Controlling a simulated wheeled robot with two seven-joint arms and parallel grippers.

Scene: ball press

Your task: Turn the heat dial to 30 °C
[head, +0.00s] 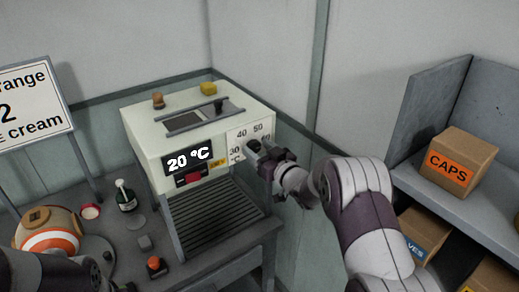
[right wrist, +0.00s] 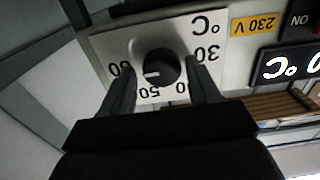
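The heat dial (right wrist: 162,67) is a round black knob on a white scale plate (right wrist: 105,45) with the printed numbers 30 to 60, upside down in the right wrist view. A white mark on the knob points left, toward the 60 side. The press display (head: 188,160) reads 20 °C. My right gripper (right wrist: 160,66) is open, with one finger on each side of the dial and small gaps showing between. In the head view the right gripper (head: 262,153) covers the dial. My left arm shows dark at the lower left; its finger state is unclear.
The white press (head: 140,135) stands on a grey table, with a red switch (head: 193,178) under its display. A CAPS box (head: 458,160) sits on a right shelf.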

